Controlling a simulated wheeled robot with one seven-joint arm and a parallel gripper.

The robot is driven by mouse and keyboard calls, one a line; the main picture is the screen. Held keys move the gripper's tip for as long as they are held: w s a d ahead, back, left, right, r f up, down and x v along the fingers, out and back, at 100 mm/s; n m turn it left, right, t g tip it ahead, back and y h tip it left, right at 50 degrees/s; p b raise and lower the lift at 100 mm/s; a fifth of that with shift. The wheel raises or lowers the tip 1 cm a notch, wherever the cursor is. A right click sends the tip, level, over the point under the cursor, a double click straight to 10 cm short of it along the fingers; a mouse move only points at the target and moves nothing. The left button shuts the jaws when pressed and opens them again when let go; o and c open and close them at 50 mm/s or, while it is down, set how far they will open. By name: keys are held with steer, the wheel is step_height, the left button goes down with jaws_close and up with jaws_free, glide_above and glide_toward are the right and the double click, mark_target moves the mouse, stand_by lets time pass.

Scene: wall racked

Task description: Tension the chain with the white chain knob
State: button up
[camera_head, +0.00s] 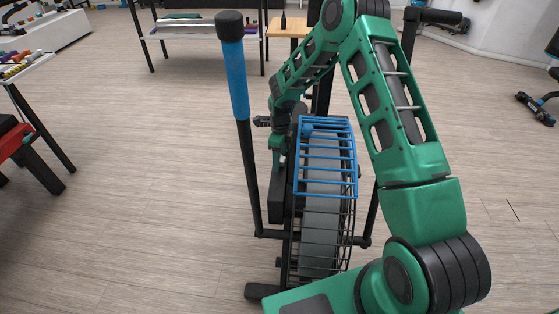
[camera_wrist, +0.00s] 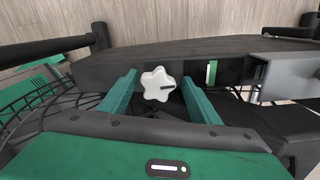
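The white chain knob (camera_wrist: 157,84) is star-shaped and sits at the side of a long black housing (camera_wrist: 110,68) in the wrist view. My gripper (camera_wrist: 159,77) is open, with one green finger on each side of the knob. Narrow gaps show between the knob and both fingers, so it is not gripped. In the head view my gripper (camera_head: 278,160) reaches down at the left side of the machine (camera_head: 322,215), and the knob is hidden there. I cannot make out the chain in either view.
The machine has a blue wire guard (camera_head: 328,165) over a grey belt. A black post with a blue sleeve (camera_head: 234,80) stands close at its left. A red and black bench (camera_head: 22,145) is at far left. The floor left of the machine is clear.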

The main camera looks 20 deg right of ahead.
steer(key=shift+s, duration=0.1)
step_height(320, 180, up, 11)
steer(key=shift+f, duration=0.2)
stand_by(0.5)
